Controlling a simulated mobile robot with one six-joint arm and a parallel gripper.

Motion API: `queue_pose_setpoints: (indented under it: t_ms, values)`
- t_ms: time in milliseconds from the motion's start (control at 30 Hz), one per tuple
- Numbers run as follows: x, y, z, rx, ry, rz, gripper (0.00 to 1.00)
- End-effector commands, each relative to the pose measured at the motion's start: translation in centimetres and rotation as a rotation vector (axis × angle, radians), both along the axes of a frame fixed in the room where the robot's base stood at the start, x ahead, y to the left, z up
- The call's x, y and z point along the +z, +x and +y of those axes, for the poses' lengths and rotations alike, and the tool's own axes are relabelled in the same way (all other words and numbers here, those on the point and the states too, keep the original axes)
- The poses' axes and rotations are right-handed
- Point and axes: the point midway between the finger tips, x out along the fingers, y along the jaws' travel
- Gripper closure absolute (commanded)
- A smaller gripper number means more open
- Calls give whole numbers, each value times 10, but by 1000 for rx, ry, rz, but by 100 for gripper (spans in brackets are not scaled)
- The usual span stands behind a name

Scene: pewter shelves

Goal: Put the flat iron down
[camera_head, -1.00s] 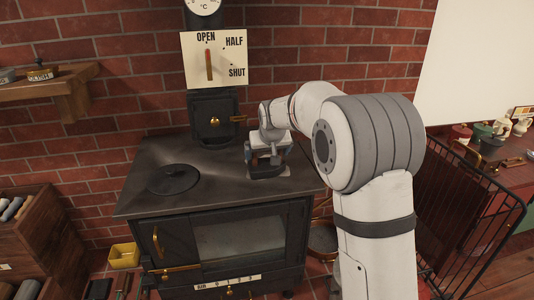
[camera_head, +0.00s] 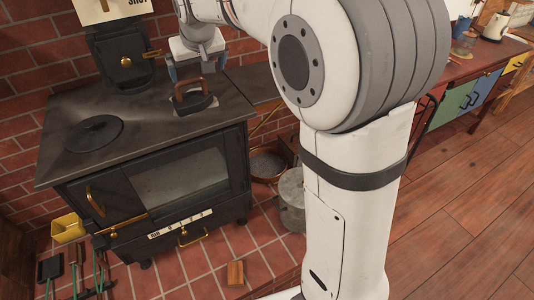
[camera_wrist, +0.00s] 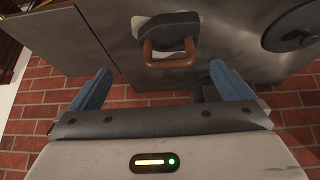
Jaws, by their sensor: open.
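The flat iron (camera_head: 193,99) rests on the right part of the black stove top, its brown loop handle upward. In the wrist view the flat iron (camera_wrist: 168,38) has a dark body and a brown handle, lying flat on the metal surface. My gripper (camera_head: 197,70) is just above and behind it. In the wrist view my gripper's blue fingers (camera_wrist: 158,88) are spread wide and empty, with the iron beyond them, apart from both.
The stove top (camera_head: 150,95) has a round lid (camera_head: 94,133) at left and bare metal between. The flue box (camera_head: 123,58) rises behind it. A grey bucket (camera_head: 291,195), a copper pan (camera_head: 268,163) and a yellow bin (camera_head: 67,228) stand around the stove.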

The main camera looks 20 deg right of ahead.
Motion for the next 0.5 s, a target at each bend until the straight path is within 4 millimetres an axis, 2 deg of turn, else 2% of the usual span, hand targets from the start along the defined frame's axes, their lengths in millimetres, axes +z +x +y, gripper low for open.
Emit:
queue_pose_setpoints:
  t_ms: [67,167,300,400,500]
  values:
    - [-3,-37,-23,-26,-3,28,0]
    - [-16,-97,-53,-63,-9,84,0]
    - [-47,-184,-86,-114,-12,164,0]
    - [-70,-237,-101,-145,-10,212,0]
    - [-91,-278,-109,-167,-8,251,0]
